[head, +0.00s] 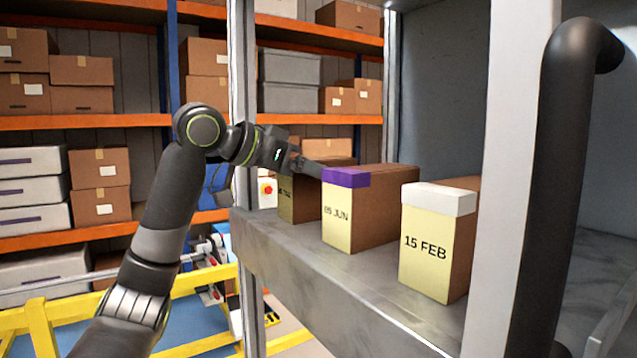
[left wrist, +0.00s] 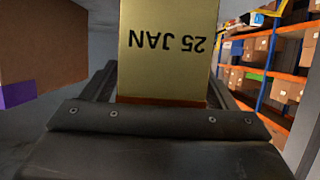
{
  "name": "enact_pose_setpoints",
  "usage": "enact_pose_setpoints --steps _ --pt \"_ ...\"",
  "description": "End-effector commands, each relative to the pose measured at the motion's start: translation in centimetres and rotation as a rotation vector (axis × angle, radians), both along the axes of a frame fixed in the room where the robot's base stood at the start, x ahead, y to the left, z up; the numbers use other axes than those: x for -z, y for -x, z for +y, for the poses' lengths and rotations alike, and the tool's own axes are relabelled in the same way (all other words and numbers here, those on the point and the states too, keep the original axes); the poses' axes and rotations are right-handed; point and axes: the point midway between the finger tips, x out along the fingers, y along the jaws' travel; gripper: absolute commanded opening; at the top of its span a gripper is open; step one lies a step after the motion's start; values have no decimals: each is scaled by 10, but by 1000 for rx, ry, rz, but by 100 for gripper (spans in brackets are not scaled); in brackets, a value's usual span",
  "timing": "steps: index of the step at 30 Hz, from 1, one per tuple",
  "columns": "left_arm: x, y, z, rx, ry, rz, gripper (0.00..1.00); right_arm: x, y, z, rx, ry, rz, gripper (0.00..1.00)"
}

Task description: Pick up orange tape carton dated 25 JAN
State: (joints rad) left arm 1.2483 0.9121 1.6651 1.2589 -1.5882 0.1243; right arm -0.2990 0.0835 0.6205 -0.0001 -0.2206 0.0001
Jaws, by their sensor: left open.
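The carton dated 25 JAN (left wrist: 165,45) shows upside down in the left wrist view, with an orange strip (left wrist: 160,100) along its edge nearest the gripper. My left gripper (left wrist: 160,88) is open, with one finger on each side of this carton; I cannot tell whether they touch it. In the head view the left gripper (head: 308,168) reaches the leftmost carton (head: 300,200) on the grey shelf. The arm and the purple-tape carton hide much of it there, and its date cannot be read in that view. My right gripper is not in view.
The purple-tape carton dated 05 JUN (head: 338,215) stands close beside the leftmost carton; it also shows in the left wrist view (left wrist: 40,45). A white-tape carton dated 15 FEB (head: 428,255) stands further right. A pale upright post (head: 510,170) and a thick black bar (head: 555,200) flank the shelf (head: 310,275).

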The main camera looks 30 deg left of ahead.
Motion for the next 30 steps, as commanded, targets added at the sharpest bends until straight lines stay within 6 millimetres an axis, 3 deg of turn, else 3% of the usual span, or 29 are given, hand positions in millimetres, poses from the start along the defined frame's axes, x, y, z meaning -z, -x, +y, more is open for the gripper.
enact_pose_setpoints --steps 3,17,30 --pt "0 0 0 0 0 0 79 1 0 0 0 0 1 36" --pt "0 0 0 0 0 0 18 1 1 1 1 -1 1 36" --pt "-8 0 0 0 1 -3 18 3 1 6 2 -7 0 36"
